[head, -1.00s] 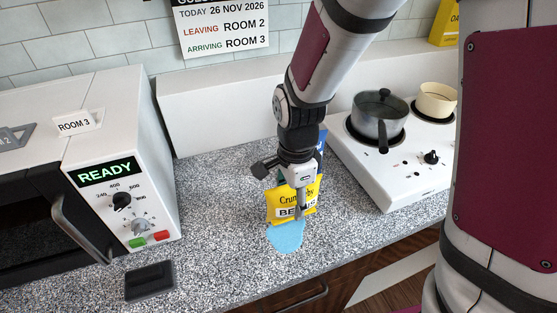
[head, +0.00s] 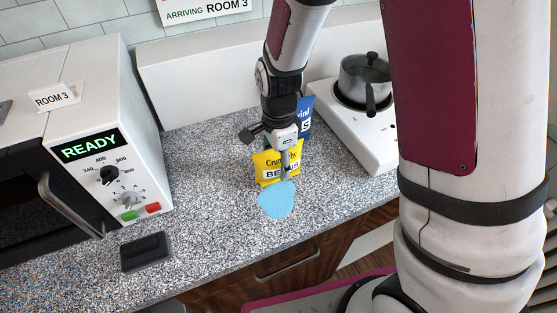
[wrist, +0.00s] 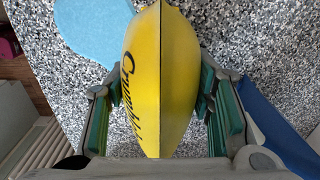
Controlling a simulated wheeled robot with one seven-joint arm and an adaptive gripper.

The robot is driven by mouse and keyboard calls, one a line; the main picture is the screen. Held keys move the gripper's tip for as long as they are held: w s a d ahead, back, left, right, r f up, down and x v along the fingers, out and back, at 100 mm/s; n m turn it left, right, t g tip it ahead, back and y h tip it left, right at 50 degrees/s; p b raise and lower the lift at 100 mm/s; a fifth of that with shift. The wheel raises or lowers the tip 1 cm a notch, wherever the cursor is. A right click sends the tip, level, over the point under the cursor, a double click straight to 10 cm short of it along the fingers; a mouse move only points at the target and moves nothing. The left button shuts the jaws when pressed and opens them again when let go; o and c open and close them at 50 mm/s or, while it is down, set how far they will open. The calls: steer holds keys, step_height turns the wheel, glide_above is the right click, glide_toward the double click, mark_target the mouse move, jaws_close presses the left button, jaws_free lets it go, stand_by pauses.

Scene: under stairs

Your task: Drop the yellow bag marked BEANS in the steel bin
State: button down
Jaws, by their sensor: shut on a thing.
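The yellow bag marked BEANS (head: 268,165) stands upright on the speckled counter, just behind a light blue patch. My gripper (head: 287,160) is over the bag from above, with a finger in front of its right part. In the wrist view, the yellow bag (wrist: 160,80) lies between the two green-padded fingers of my gripper (wrist: 163,110), which are shut on it. I cannot tell whether the bag's base touches the counter. No steel bin is in view.
A blue bag (head: 304,118) stands right behind the yellow one. The light blue patch (head: 276,200) lies in front. A microwave (head: 110,140) is at left, a black flat object (head: 146,252) near the front edge, and a hob with a pot (head: 365,80) at right.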

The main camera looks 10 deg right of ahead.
steer(key=c, duration=0.8)
jaws_free()
steer(key=shift+o, duration=0.2)
